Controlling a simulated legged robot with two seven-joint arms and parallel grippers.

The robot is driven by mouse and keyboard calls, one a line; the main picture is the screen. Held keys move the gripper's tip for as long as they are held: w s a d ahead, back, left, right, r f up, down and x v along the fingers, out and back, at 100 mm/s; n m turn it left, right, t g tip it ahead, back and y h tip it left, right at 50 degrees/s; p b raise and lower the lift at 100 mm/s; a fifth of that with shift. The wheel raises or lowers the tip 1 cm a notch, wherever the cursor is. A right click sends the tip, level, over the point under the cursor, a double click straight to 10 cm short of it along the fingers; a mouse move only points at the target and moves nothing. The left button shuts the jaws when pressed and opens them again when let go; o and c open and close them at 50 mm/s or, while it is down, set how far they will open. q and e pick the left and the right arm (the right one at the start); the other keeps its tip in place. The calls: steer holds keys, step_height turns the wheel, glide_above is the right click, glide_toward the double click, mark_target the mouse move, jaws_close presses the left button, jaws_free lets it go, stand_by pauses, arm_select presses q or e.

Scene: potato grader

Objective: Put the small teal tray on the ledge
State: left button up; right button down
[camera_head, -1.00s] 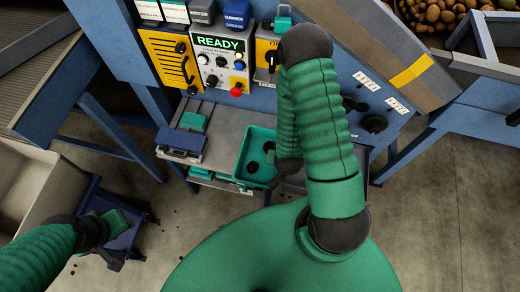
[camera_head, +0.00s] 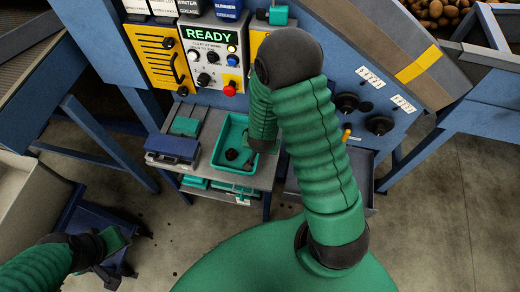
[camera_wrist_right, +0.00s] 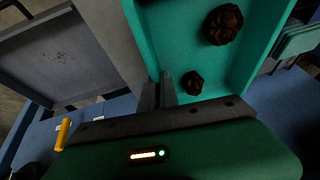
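The small teal tray (camera_head: 221,160) is over the right part of the grey ledge (camera_head: 207,137) below the control panel, with dark lumps inside. I cannot tell whether it rests on the ledge or hangs just above it. My right gripper (camera_head: 262,145) is at the tray's right side, its fingers mostly hidden by my arm. In the right wrist view, the fingers (camera_wrist_right: 162,92) pinch the wall of the tray (camera_wrist_right: 200,55), with two dark lumps beside them. My left gripper (camera_head: 118,242) is low at the left, far from the tray; its fingers are unclear.
A dark blue box (camera_head: 172,150) and a green pad (camera_head: 186,126) lie on the ledge's left part. More teal items (camera_head: 220,188) are below the ledge. A grey bin (camera_head: 350,185) is at the right.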

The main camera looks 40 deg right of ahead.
step_height(320, 180, down, 3)
steer(key=shift+s+f+b, duration=0.1)
steer(key=shift+b, duration=0.35)
steer(key=c, duration=1.6)
jaws_free()
steer(key=shift+a+r, duration=0.1)
steer(key=shift+r, duration=0.25)
steer(key=s+a+r+n+y+p, duration=0.1)
steer(key=s+a+r+n, duration=0.1)
steer(key=r, duration=0.4)
steer(key=s+a+r+n+g+y+p, duration=0.1)
steer(key=s+a+r+n+p, duration=0.1)
steer(key=r, duration=0.5)
steer(key=s+a+r+n+p, duration=0.1)
steer(key=s+a+r+n, duration=0.3)
steer(key=a+r+n, duration=0.2)
steer(key=shift+a+r+g+y, duration=0.1)
steer(key=shift+r+g+y, duration=0.2)
steer(key=shift+r+y, duration=0.1)
